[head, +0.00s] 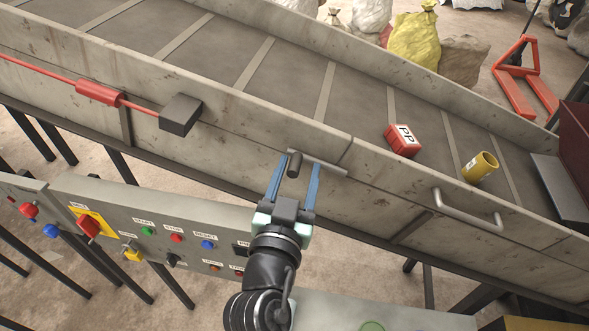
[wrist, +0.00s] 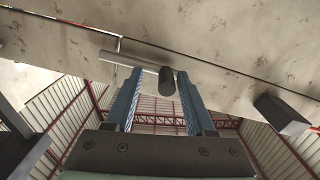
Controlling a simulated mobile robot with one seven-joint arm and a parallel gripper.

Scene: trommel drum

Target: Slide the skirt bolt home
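The skirt bolt is a pale metal rod (head: 325,166) with a dark knob (head: 295,164), lying along the outer face of the conveyor's side skirt (head: 240,130). The rod's right end in the head view lies near the seam between two skirt panels. In the wrist view the rod (wrist: 125,60) runs left from the knob (wrist: 166,83). My gripper (head: 298,166) is open, with its blue fingers either side of the knob. In the wrist view a gap shows between the knob and each finger.
A dark block (head: 180,115) with a red rod sits on the skirt at left. A handle (head: 466,212) sticks out at right. A red box (head: 402,140) and yellow cup (head: 480,167) are on the belt. A control panel (head: 150,225) stands in front at left.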

